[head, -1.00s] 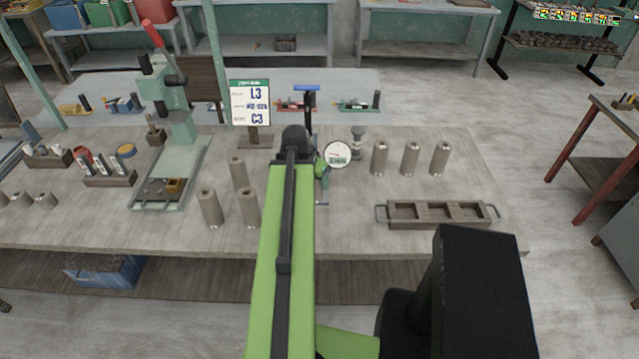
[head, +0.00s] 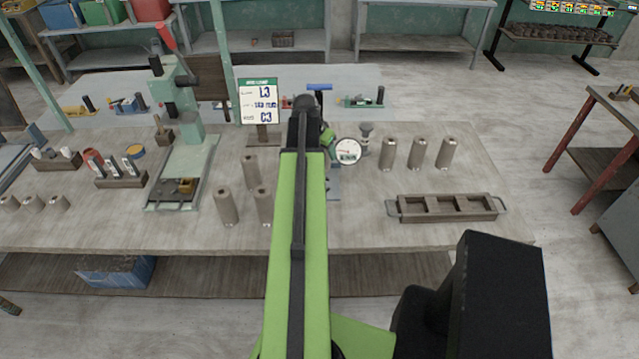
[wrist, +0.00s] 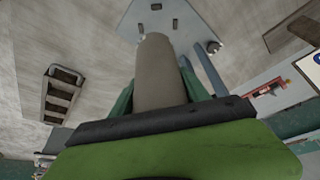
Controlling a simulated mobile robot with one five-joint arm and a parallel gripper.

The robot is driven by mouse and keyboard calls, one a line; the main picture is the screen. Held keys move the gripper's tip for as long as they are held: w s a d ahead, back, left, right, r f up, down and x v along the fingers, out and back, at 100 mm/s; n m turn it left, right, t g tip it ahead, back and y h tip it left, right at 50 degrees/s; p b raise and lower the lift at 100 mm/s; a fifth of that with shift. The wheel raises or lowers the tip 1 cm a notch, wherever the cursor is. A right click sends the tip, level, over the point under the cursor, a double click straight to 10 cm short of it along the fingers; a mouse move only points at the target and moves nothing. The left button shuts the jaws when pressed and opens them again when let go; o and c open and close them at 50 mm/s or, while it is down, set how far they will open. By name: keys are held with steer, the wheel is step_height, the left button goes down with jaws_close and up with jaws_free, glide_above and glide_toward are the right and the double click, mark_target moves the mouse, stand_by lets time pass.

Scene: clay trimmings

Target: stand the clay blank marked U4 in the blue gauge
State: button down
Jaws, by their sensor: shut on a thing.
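My gripper (wrist: 156,92) is shut on a grey-brown clay cylinder, the blank (wrist: 156,60), in the wrist view. No mark shows on it, so I cannot read U4. Beyond the blank's far end is a pale blue-grey plate (wrist: 180,22), with a blue post (wrist: 205,68) on the right; it looks like the gauge's base. I cannot tell whether blank and plate touch. In the head view my arm hides the blank and much of the gauge. A blue crossbar (head: 319,87), a round dial (head: 347,151) and part of the pale blue base (head: 334,185) show around it.
Several clay cylinders stand left (head: 227,207) and right (head: 388,153) of my arm. A wooden tray with compartments (head: 398,209) lies at right. A green press (head: 180,170) and a sign (head: 258,101) stand left. Bare bench lies around the tray.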

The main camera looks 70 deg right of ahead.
steer(key=shift+w+d+r, duration=0.2)
steer(key=shift+w+d, duration=0.3)
steer(key=shift+w, duration=0.05)
steer(key=shift+s+a+f+b, duration=0.1)
steer(key=shift+a+f+b, duration=0.05)
steer(key=shift+f+b, duration=0.2)
step_height(320, 180, down, 10)
steer(key=b, duration=0.9)
steer(key=shift+b, duration=0.4)
steer(key=c, duration=0.5)
jaws_free()
steer(key=shift+r, duration=0.15)
steer(key=shift+r, duration=0.1)
steer(key=p+v, duration=1.1)
steer(key=v, duration=0.1)
